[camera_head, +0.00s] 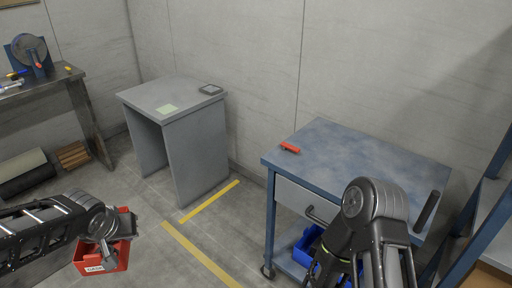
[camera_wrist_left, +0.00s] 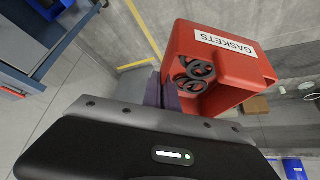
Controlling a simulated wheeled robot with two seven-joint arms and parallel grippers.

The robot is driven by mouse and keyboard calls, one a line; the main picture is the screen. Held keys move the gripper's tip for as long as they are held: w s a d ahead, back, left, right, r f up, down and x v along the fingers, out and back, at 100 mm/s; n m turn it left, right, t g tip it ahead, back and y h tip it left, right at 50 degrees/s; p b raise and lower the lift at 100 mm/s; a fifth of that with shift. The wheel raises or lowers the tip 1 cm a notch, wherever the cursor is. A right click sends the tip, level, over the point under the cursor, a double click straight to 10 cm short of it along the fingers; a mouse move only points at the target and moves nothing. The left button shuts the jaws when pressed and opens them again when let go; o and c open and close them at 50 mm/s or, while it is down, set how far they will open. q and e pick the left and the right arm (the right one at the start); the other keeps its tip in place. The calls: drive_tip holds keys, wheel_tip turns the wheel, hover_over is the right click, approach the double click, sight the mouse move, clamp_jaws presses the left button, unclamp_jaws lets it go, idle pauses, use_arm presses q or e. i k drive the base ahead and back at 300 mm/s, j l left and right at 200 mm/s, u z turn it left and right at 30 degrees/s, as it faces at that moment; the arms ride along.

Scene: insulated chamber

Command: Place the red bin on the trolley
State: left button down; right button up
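The red bin (camera_head: 95,262) hangs at the lower left of the head view, beneath my left gripper (camera_head: 122,238). In the left wrist view, the red bin (camera_wrist_left: 245,75) carries a white GASKETS label and holds black ring-shaped parts. My left gripper (camera_wrist_left: 168,92) is shut on the bin's wall. The blue trolley (camera_head: 345,155) stands on the right of the head view, with a drawer, a lower shelf and casters. The bin is well to the left of it. My right arm crosses in front of the trolley; its gripper is not seen.
A small red object (camera_head: 290,148) lies on the trolley top near the left edge; the rest of the top is largely clear. Blue bins (camera_head: 308,245) sit on its lower shelf. A grey desk (camera_head: 165,100) stands at the back. Yellow lines (camera_head: 200,255) mark the open floor.

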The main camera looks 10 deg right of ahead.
sight(338, 153)
drive_tip(key=i+j+z, duration=0.1)
drive_tip(key=z, duration=0.35)
drive_tip(key=i+j+z, duration=0.1)
drive_tip(key=z, duration=0.35)
drive_tip(key=i+j+z, duration=0.15)
drive_tip(key=z, duration=0.3)
drive_tip(key=j+z, duration=0.2)
drive_tip(key=z, duration=0.25)
drive_tip(key=i+j+z, duration=0.1)
drive_tip(key=j+z, duration=0.15)
drive_tip(key=z, duration=0.2)
drive_tip(key=j+z, duration=0.8)
drive_tip(key=k+l, duration=0.05)
drive_tip(key=l, duration=0.05)
